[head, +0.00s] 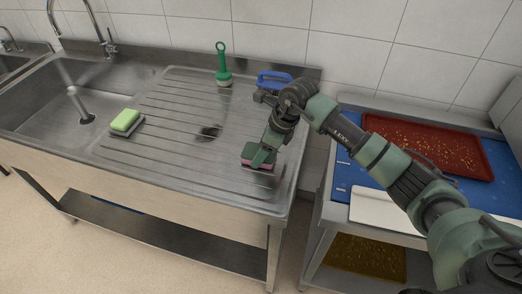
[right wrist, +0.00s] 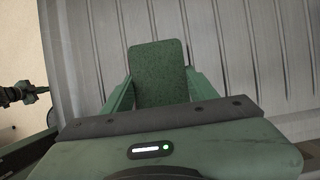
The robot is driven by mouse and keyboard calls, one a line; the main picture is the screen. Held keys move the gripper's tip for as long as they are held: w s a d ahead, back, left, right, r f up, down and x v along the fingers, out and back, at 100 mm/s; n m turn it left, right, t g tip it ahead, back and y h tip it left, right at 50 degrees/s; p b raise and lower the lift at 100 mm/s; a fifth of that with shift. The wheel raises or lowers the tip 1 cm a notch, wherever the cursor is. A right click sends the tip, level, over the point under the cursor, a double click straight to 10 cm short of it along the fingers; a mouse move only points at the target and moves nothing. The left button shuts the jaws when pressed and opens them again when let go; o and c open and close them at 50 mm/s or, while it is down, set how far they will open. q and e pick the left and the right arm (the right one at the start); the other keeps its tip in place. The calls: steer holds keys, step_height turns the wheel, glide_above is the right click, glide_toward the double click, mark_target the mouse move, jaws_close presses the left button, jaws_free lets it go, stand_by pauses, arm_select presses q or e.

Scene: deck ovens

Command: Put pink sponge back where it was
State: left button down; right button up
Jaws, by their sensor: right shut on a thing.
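The pink sponge (head: 262,170) is at the front right of the steel drainboard, low over it or on it; I cannot tell which. Its pink side shows below my right gripper (head: 262,155) in the head view. In the right wrist view, a dark green scouring face of the sponge (right wrist: 160,72) points up between the fingers of my right gripper (right wrist: 160,95), which is shut on it. My left gripper is out of the head view. A small dark and green part at the left edge of the right wrist view looks like my left gripper (right wrist: 30,94), too small to read.
A green-handled brush (head: 222,65) and a blue-handled brush (head: 274,79) stand at the back. A red tray (head: 435,140) lies on the right table.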

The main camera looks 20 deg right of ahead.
steer(key=o, duration=1.2)
steer(key=shift+f, duration=0.1)
steer(key=shift+r+p, duration=0.25)
steer(key=shift+p, duration=0.05)
steer(key=shift+d+r, duration=0.2)
steer(key=shift+r, duration=0.15)
steer(key=shift+b+v, duration=1.25)
steer(key=shift+v, duration=4.3)
steer(key=shift+s, duration=0.15)
